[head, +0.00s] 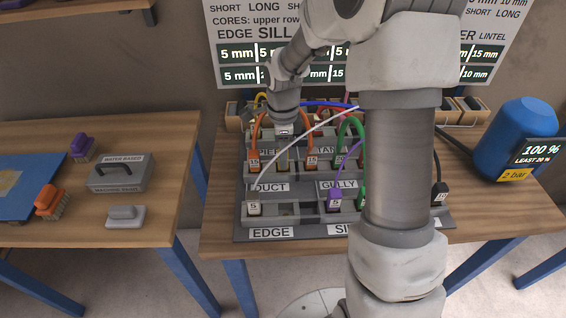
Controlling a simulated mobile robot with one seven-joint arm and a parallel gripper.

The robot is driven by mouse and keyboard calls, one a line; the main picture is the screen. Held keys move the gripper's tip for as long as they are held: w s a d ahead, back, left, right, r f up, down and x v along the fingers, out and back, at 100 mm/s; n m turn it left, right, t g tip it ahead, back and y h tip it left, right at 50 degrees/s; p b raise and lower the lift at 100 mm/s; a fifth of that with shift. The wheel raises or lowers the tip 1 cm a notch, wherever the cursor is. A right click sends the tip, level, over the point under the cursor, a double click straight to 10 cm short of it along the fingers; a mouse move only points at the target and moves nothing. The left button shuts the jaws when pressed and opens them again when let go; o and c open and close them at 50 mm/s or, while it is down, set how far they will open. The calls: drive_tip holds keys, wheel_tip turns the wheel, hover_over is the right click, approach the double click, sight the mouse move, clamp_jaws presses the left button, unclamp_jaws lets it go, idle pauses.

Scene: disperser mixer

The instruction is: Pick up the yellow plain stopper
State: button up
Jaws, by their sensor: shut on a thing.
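My gripper (284,136) points down at the rear left part of the grey socket rack (291,187), between two orange cables. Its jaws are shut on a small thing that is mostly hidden. A narrow pale grey-beige piece (283,155) shows just below the jaws, but I cannot tell whether it is the held thing or part of the rack. I cannot clearly make out the yellow plain stopper. A yellow cable (260,97) shows behind the rack's left end.
Orange, white, green, purple and blue cables loop over the rack close around my gripper. My arm hides the rack's right part. A blue tank (515,138) stands at the right. On the left table are a grey box (121,174) and several brushes or blocks.

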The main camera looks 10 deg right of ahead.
clamp_jaws()
wheel_tip(320, 180, up, 10)
drive_tip(key=shift+p, duration=0.6)
idle(0.5)
